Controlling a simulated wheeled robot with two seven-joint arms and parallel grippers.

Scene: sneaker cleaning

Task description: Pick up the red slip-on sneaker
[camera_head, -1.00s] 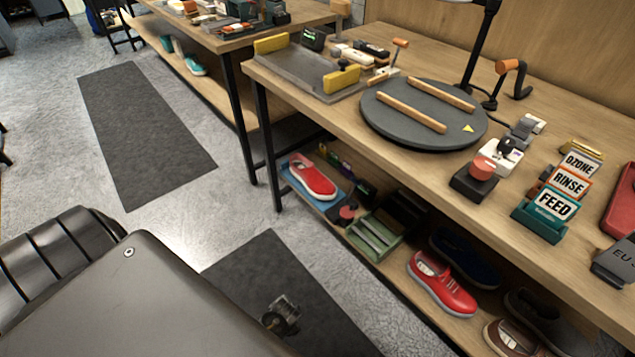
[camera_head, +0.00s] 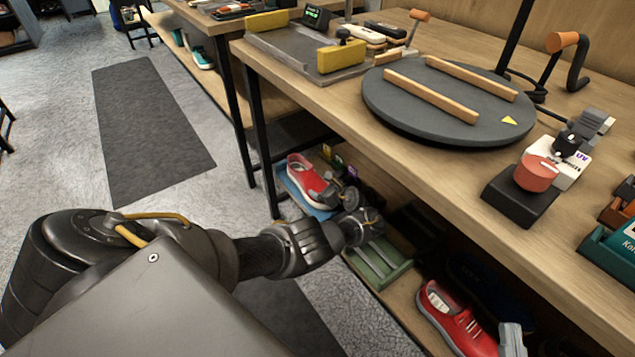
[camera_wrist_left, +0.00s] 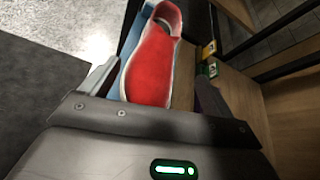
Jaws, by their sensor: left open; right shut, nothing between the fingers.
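The red slip-on sneaker (camera_head: 305,181) lies on a blue mat (camera_head: 290,187) at the left end of the lower shelf. My left gripper (camera_head: 338,190) is open beside its near right end, partly covering it in the head view. In the left wrist view the red sneaker (camera_wrist_left: 150,65) lies ahead between the two spread fingers, its closed red upper toward me. I see no grip on it. My right gripper (camera_head: 512,340) shows only as a grey tip at the bottom right, shut and empty, near another red shoe (camera_head: 455,318).
The wooden tabletop (camera_head: 440,165) overhangs the shelf, with a table leg (camera_head: 262,140) left of the sneaker. The floor at left is open.

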